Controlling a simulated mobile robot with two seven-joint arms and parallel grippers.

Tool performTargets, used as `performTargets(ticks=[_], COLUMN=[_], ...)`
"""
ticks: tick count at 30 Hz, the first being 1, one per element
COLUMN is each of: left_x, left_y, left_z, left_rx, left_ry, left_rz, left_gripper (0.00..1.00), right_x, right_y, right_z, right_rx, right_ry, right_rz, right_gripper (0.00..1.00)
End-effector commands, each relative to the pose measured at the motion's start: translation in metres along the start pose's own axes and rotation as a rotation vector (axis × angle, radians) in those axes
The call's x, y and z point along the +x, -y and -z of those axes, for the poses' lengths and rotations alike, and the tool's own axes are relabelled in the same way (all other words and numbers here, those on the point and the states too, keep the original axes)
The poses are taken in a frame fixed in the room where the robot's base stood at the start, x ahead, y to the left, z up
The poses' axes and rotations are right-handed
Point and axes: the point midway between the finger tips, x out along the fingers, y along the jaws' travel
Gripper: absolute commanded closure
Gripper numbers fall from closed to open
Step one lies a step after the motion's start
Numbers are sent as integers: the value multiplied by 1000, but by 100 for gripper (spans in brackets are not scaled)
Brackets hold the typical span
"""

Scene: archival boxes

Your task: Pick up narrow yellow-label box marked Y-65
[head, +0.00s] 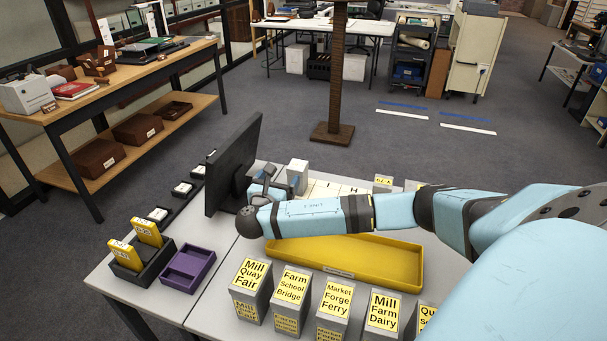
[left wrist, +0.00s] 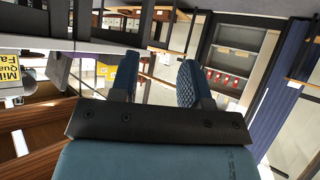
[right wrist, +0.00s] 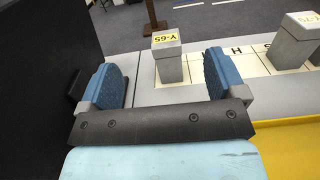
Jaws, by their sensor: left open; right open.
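The narrow grey box with the yellow label Y-65 (right wrist: 167,62) stands upright on a pale lettered strip in the right wrist view. It lies ahead of and between the fingers of my right gripper (right wrist: 160,82), which is open and empty. In the head view the grey box (head: 297,178) just beyond my right gripper (head: 266,183) appears to be the same one, its label unreadable there. My left gripper (left wrist: 158,80) is open and empty in the left wrist view; it does not show in the head view.
A black monitor (head: 234,165) stands close left of my right gripper. A yellow tray (head: 375,263) lies below my right arm. Several large yellow-label boxes (head: 251,288) line the front. A purple tray (head: 188,268) and a black holder (head: 135,275) sit left. Another narrow box (right wrist: 298,38) stands right.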

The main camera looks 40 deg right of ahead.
Motion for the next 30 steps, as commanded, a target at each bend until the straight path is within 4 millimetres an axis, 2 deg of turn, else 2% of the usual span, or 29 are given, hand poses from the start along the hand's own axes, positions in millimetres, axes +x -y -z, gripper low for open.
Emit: performTargets(ticks=[1, 6, 11, 14, 22, 25, 30], left_x=[16, 23, 24, 24, 27, 26, 24], left_y=[-1, -3, -3, -3, -4, -4, -5], left_z=[-17, -24, -24, -24, -27, -26, -21], left_rx=[2, 10, 14, 15, 13, 12, 11], left_ry=[-17, -31, -35, -35, -40, -44, -54], left_rz=[-4, -8, -8, -9, -11, -13, -15], left_gripper=[57, 57, 57, 57, 57, 57, 57], right_x=[-1, 0, 3, 16, 69, 80, 88], right_y=[0, 0, 0, 0, 0, 1, 0], right_z=[39, 66, 71, 70, 69, 70, 69], right_rx=[-2, -1, -1, -1, -1, -1, -1], right_ry=[-2, -1, 0, 1, 2, 0, 0], right_rz=[-1, -1, 0, 2, 3, 1, 0], right_gripper=[11, 11, 11, 11, 11, 11, 11])
